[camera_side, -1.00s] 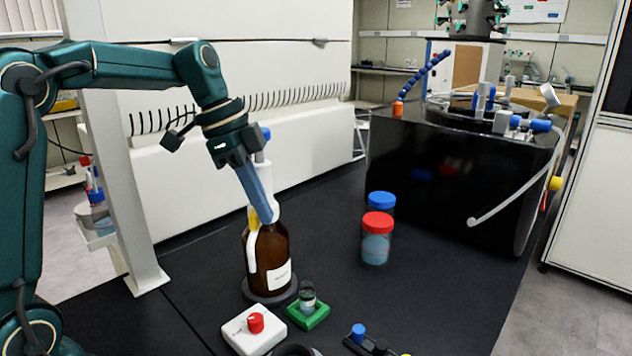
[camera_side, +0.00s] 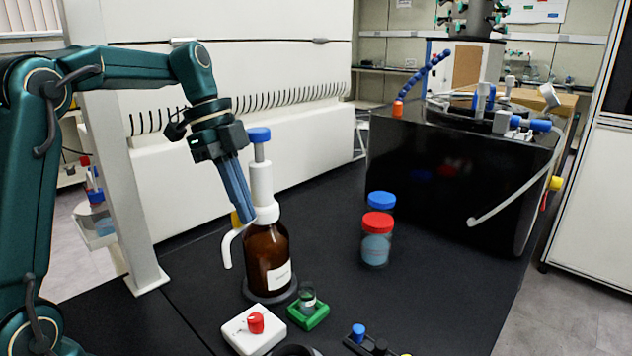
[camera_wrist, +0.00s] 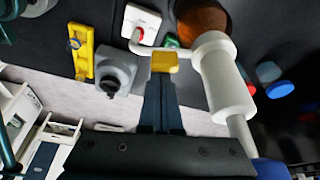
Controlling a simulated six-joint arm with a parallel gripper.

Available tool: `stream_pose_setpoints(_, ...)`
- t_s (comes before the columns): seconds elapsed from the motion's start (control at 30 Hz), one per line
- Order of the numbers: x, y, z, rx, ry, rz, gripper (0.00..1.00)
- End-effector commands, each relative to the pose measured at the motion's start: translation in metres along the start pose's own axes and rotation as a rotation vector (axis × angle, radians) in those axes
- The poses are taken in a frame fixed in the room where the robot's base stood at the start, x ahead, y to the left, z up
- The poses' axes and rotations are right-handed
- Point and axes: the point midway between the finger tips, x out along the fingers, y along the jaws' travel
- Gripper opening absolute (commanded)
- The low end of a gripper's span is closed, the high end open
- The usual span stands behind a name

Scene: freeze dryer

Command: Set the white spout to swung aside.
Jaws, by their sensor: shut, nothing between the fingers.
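The brown bottle (camera_side: 268,258) stands upright on a dark round base and carries a white dispenser head (camera_side: 263,190) with a blue cap (camera_side: 259,135). The white spout (camera_side: 228,248) sticks out to the left of the bottle and bends down at its end, clear of the glass. In the wrist view the spout (camera_wrist: 141,47) runs left from the head. A yellow piece (camera_wrist: 164,62) sits by the spout at my fingertips. My gripper (camera_side: 246,218) is shut and empty, its tips beside the yellow piece and left of the head. Contact cannot be told.
A green holder with a small glass vial (camera_side: 307,297) and a white box with a red knob (camera_side: 256,323) stand in front of the bottle. Red-lidded (camera_side: 377,235) and blue-lidded (camera_side: 381,202) jars stand to the right. Black bench between is clear.

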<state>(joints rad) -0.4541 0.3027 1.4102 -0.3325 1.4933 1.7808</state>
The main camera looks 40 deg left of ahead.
Motion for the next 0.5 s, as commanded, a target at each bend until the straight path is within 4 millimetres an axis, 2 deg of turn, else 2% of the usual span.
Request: stream_pose_setpoints(0.5, -0.0029, 0.0014, 0.0086, 0.022, 0.000, 0.008, 0.00)
